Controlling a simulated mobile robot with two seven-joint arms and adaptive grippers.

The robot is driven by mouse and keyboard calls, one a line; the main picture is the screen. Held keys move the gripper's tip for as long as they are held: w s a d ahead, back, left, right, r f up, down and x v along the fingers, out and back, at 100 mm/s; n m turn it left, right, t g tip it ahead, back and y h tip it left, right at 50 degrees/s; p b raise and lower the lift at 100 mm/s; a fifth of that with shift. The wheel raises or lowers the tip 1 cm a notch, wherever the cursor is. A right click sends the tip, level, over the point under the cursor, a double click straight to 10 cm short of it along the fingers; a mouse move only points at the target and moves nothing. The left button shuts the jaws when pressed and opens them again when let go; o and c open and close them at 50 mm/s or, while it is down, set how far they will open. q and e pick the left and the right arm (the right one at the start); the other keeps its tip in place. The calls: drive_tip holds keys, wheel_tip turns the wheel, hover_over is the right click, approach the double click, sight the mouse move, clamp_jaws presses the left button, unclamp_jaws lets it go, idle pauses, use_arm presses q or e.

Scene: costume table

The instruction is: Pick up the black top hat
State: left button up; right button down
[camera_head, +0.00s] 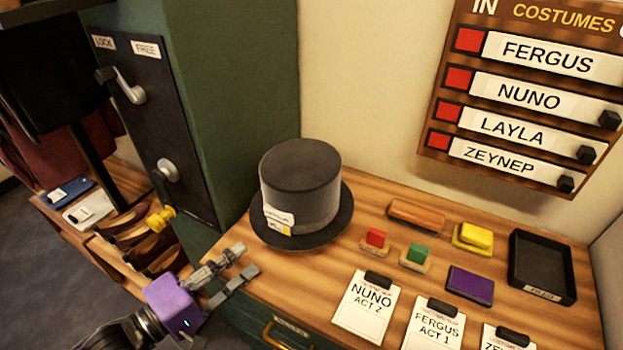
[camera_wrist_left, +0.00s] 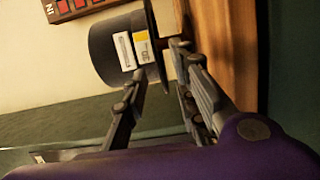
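The black top hat (camera_head: 300,185) stands upright on its brim on the wooden tabletop, beside the green cabinet, with a white and a yellow tag on its near side. My left gripper (camera_head: 247,258) is open and empty, low and to the left of the hat, its fingers pointing toward the brim without visibly holding it. In the left wrist view, the hat (camera_wrist_left: 113,50) appears tipped sideways beyond the two spread fingers (camera_wrist_left: 158,63), with its tags facing the camera. I cannot tell the exact gap between fingertips and brim. My right gripper is not in view.
Name cards (camera_head: 366,306) lie in front. The green cabinet (camera_head: 245,110) borders the hat on the left.

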sight(264, 237)
use_arm(q)
drive_tip(key=shift+w+d, duration=0.1)
drive_tip(key=shift+w, duration=0.1)
drive_tip(key=shift+w+d+r, duration=0.1)
drive_tip(key=shift+w, duration=0.05)
drive_tip(key=shift+x, duration=0.85)
drive_tip(key=x, duration=0.2)
drive_tip(key=p+x, duration=0.1)
drive_tip(key=x, duration=0.1)
drive_tip(key=shift+w+d+r, duration=0.15)
drive_tip(key=shift+d+r, duration=0.05)
drive_tip(key=shift+d, duration=0.05)
drive_tip(key=shift+w+d, duration=0.2)
drive_tip(key=shift+d, duration=0.05)
drive_tip(key=shift+f, duration=0.15)
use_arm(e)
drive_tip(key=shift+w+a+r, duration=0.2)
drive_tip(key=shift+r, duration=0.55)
use_arm(q)
drive_tip(key=shift+c, duration=0.4)
drive_tip(key=c, duration=0.5)
clamp_jaws()
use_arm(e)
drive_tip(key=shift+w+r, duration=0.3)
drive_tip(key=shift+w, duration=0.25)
